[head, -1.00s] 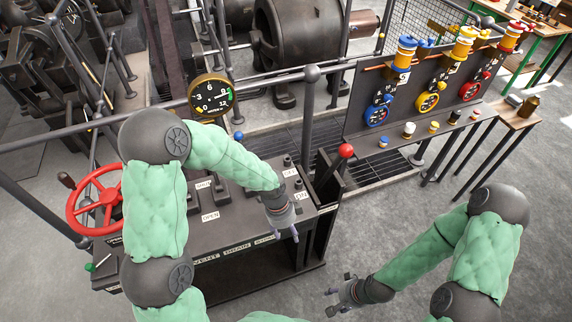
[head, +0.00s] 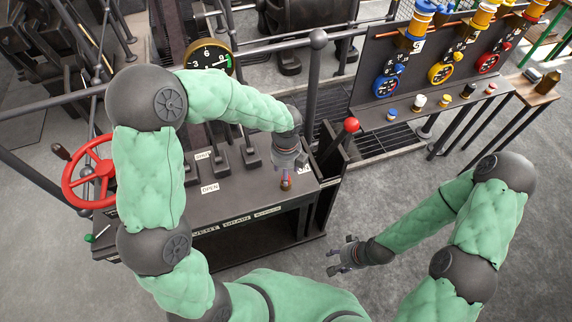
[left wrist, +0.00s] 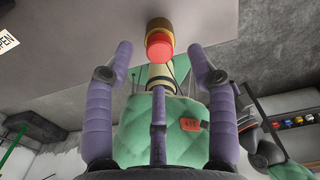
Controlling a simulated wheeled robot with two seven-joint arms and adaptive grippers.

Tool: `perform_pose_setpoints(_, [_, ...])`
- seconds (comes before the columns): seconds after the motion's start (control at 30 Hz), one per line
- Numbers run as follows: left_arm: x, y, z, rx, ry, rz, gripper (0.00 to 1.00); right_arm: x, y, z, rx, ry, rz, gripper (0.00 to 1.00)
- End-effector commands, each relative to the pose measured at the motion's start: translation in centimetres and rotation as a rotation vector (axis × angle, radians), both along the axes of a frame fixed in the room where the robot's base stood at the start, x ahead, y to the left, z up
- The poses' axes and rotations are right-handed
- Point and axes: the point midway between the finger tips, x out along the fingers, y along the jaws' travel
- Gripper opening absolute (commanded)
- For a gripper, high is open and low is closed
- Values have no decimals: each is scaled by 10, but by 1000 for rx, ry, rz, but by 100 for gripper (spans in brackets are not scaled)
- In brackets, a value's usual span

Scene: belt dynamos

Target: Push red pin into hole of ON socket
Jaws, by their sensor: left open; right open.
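The red pin (head: 286,184) stands at the right end of the dark console, with a brass-coloured collar at its base. In the left wrist view the red pin (left wrist: 159,47) shows its round red end just past my fingertips, against the brass collar (left wrist: 159,26). How deep the pin sits cannot be told. My left gripper (head: 287,172) points down just over the pin; its purple fingers (left wrist: 162,55) are spread, with none visibly touching it. The ON label (head: 304,169) beside it is partly hidden. My right gripper (head: 338,258) is open and empty over the floor.
A red-knobbed lever (head: 351,125) stands right of the console (head: 240,190). Several black levers and the OPEN label (head: 209,188) are left of my gripper. A red handwheel (head: 88,172) is at far left.

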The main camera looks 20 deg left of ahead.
Motion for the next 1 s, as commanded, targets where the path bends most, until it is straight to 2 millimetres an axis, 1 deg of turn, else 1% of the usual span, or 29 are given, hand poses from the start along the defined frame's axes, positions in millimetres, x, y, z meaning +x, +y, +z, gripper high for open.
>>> perform_pose_setpoints(0.03, [-1,0,-11,1,4,1,56,0,0,-5,0,0,0,52])
perform_pose_setpoints(0.2, [0,0,-27,0,1,0,56,0,0,-12,0,0,0,52])
perform_pose_setpoints(0.37, [0,0,-34,0,1,1,56,0,0,-14,0,0,0,52])
perform_pose_setpoints(0.63, [0,0,-34,-1,1,2,56,0,0,-13,0,-1,0,52])
perform_pose_setpoints(0.67, [0,0,-34,-1,1,2,54,0,0,-13,0,-1,0,52])
perform_pose_setpoints(0.7, [0,0,-34,-1,1,2,42,0,0,-14,0,-1,0,52])
perform_pose_setpoints(0.77, [0,0,-34,-1,1,2,25,0,0,-14,0,-1,0,52])
perform_pose_setpoints(0.8, [0,0,-34,-1,1,2,14,0,0,-14,0,-1,0,52])
perform_pose_setpoints(0.83, [0,0,-34,-1,1,2,6,0,0,-14,0,-1,0,52])
perform_pose_setpoints(0.87, [0,0,-34,-1,1,1,0,0,0,-14,0,-1,0,52])
perform_pose_setpoints(1.0, [0,0,-34,-1,1,1,0,0,0,-14,0,-1,0,52])
